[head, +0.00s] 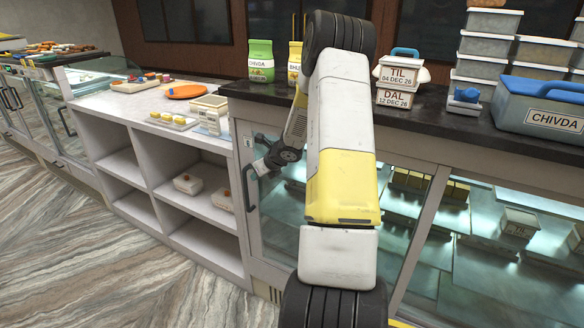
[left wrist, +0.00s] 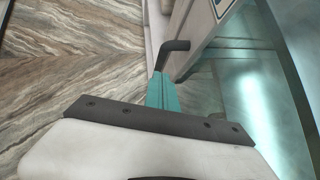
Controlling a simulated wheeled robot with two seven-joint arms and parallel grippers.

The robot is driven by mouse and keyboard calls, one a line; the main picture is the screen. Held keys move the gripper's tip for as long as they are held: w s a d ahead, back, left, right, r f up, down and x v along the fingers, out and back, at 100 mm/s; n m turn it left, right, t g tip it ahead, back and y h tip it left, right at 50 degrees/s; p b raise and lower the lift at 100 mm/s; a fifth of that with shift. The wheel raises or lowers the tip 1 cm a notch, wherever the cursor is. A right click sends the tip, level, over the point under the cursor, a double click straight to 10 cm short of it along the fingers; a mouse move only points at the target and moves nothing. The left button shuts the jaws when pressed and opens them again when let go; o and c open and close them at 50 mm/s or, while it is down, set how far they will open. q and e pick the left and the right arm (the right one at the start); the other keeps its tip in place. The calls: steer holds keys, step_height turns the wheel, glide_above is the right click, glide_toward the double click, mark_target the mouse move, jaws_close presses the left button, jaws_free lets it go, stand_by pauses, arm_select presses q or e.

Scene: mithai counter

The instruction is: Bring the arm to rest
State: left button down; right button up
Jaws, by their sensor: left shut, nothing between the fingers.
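My left arm (head: 342,150) rises through the middle of the head view and bends down at its top. My left gripper (head: 262,158) is small and dark there, in front of the counter's cabinet and close to a dark door handle (head: 248,187). In the left wrist view, its teal fingers (left wrist: 161,92) are together with nothing between them. The dark handle (left wrist: 174,50) stands just beyond their tips in that view; I cannot tell if they touch. My right gripper is not in view.
The dark countertop (head: 450,127) holds a green chivda pouch (head: 261,62), labelled TIL and DAL boxes (head: 397,85), stacked tubs and a blue-lidded CHIVDA bin (head: 545,112). Open white shelves (head: 160,185) stand left. The wood-patterned floor (head: 70,245) at lower left is clear.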

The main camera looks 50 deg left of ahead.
arm_select(q)
steer(key=v, duration=0.9)
steer(key=shift+d+r, duration=0.25)
steer(key=shift+w, duration=0.1)
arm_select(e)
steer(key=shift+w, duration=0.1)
